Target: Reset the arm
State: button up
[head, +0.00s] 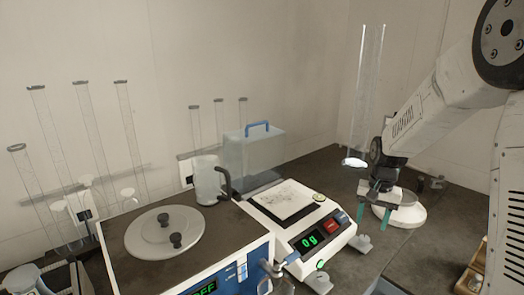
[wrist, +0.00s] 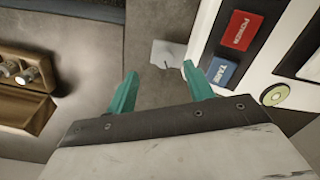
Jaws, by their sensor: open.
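My gripper (head: 380,203) hangs at the end of my arm on the right of the head view, above the dark counter and to the right of the balance (head: 295,213). In the wrist view its two teal fingers (wrist: 160,78) stand apart with nothing between them. The balance display reads 0g, and its pan looks empty. In the wrist view the balance's red POWER and blue TARE buttons (wrist: 222,70) show near the right finger. A white round dish (head: 408,216) stands on the counter behind the gripper, partly hidden by it.
A blue-sided machine with a round lid (head: 150,243) and an OFF display stands front left. A clear box with a blue handle (head: 245,155) and a pitcher (head: 206,178) stand behind. Tall clear tubes line the back. A wooden rack (wrist: 25,105) lies left in the wrist view.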

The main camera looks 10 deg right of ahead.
jog(key=s+a+r+n, duration=0.2)
jog(key=s+a+r, duration=0.2)
jog(key=s, duration=0.6)
jog(key=s+a+r+n+t, duration=0.1)
jog(key=s+a+r, duration=0.3)
jog(key=s, duration=0.6)
jog(key=s+a+r+n, duration=0.3)
jog(key=s+r, duration=0.4)
jog(key=s, duration=0.3)
jog(key=shift+s+a+r+n+t, duration=0.25)
jog(key=shift+s+a+n+t, duration=0.05)
jog(key=shift+a+t, duration=0.15)
